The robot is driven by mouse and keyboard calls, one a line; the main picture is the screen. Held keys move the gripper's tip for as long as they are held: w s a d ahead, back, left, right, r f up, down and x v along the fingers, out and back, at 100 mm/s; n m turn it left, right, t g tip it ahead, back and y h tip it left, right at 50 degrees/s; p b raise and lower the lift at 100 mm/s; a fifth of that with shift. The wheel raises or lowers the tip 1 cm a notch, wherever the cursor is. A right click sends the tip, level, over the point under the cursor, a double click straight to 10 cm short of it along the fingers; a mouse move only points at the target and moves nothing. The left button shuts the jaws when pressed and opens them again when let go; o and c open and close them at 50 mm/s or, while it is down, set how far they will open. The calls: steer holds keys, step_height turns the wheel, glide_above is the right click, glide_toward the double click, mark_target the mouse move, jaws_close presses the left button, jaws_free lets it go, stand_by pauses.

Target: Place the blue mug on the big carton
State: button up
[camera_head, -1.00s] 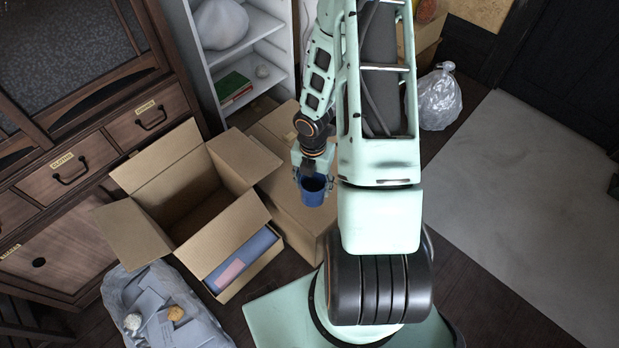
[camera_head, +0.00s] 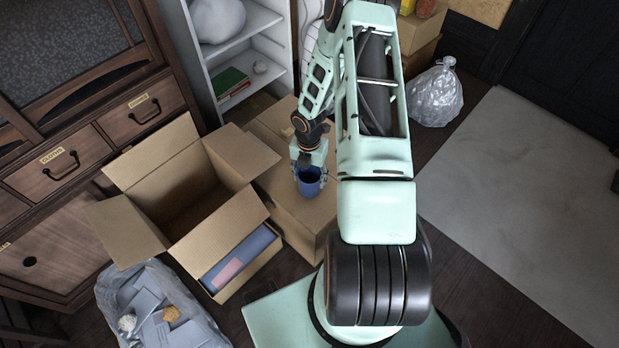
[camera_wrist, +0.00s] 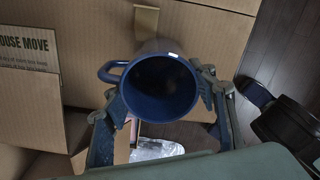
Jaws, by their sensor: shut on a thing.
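The blue mug (camera_head: 310,187) is upright in my gripper (camera_head: 309,168), over the closed brown carton (camera_head: 278,185), which I take to be the big carton. I cannot tell whether the mug's base touches the carton top. In the wrist view the mug (camera_wrist: 160,90) shows its open mouth, empty and dark inside, with its handle to the left. My gripper's fingers (camera_wrist: 163,100) are shut on it from both sides. The mug's base is hidden there.
A plastic bag (camera_head: 205,328) lies in front. A white shelf (camera_head: 225,66) and wooden cabinet (camera_head: 90,145) stand behind. A grey bag (camera_head: 434,95) sits right, by clear floor.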

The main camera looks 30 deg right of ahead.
steer(key=shift+f, duration=0.3)
steer(key=o, duration=1.4)
steer(key=shift+r, duration=0.1)
step_height(320, 180, up, 12)
steer(key=p, duration=0.4)
steer(key=shift+r, duration=0.25)
